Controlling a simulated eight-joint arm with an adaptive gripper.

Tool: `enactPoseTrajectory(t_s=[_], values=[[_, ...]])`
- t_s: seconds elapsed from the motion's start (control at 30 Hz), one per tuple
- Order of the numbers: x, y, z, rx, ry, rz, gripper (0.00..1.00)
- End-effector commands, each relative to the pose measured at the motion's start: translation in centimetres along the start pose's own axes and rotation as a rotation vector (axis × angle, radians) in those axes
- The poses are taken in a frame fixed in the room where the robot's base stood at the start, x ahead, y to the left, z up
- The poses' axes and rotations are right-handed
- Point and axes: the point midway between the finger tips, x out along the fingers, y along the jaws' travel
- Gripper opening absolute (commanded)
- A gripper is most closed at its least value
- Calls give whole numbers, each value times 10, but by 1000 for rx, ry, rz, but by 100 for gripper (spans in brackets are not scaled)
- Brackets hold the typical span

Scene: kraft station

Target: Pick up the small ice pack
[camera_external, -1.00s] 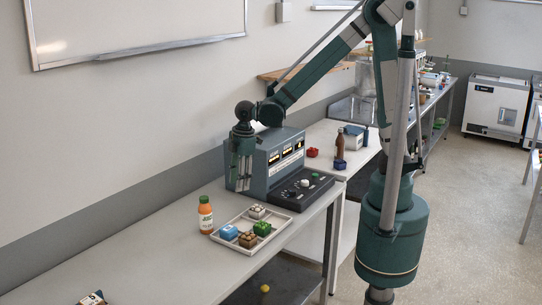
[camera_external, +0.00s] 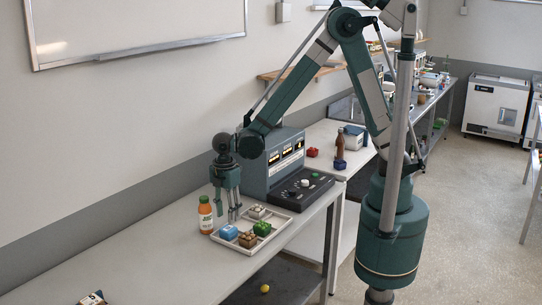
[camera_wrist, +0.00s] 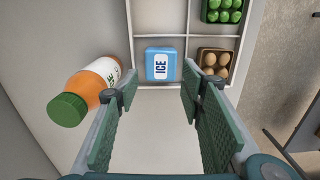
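The small ice pack is a blue block with a white "ICE" label (camera_wrist: 163,65). It lies in a compartment of the white tray (camera_wrist: 188,30), and shows in the external view as a blue block (camera_external: 228,232) at the tray's left. My gripper (camera_external: 233,218) points down over the tray's back-left part, close to the ice pack. In the wrist view my gripper (camera_wrist: 158,95) is open and empty, with its two green fingers apart. The ice pack appears beyond the fingertips, between their lines and not touched.
An orange bottle with a green cap (camera_external: 205,214) stands just left of the tray, close to my left finger in the wrist view. A brown egg carton (camera_wrist: 214,63) and a green carton (camera_wrist: 223,10) share the tray. A control console (camera_external: 275,165) stands behind. The bench's left is mostly clear.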

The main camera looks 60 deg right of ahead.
Motion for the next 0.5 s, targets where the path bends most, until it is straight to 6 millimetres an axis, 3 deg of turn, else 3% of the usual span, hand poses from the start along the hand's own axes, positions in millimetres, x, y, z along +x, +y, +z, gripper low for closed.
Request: enactPoseTrajectory(t_s=[0.23, 0.5], values=[[3, 0, 0, 1, 0, 0, 39], [21, 0, 0, 1, 0, 0, 39]])
